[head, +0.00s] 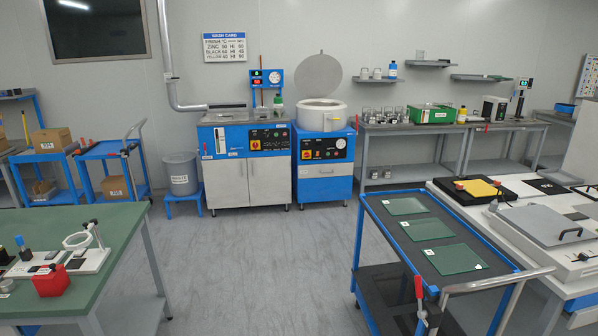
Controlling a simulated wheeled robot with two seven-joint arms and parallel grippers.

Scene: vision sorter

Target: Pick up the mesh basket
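I cannot make out a mesh basket for certain in the head view. Several small grey items (383,114) stand in a row on the back bench, too small to tell what they are. A green tray-like container (432,114) stands to their right on the same bench. Neither of my grippers is in view.
A blue cart (455,227) with green glass plates stands at the front right, beside a white-topped table with equipment. A green table (122,225) is at the front left. Blue machines (250,140) stand at the back wall. The grey floor (255,250) between is clear.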

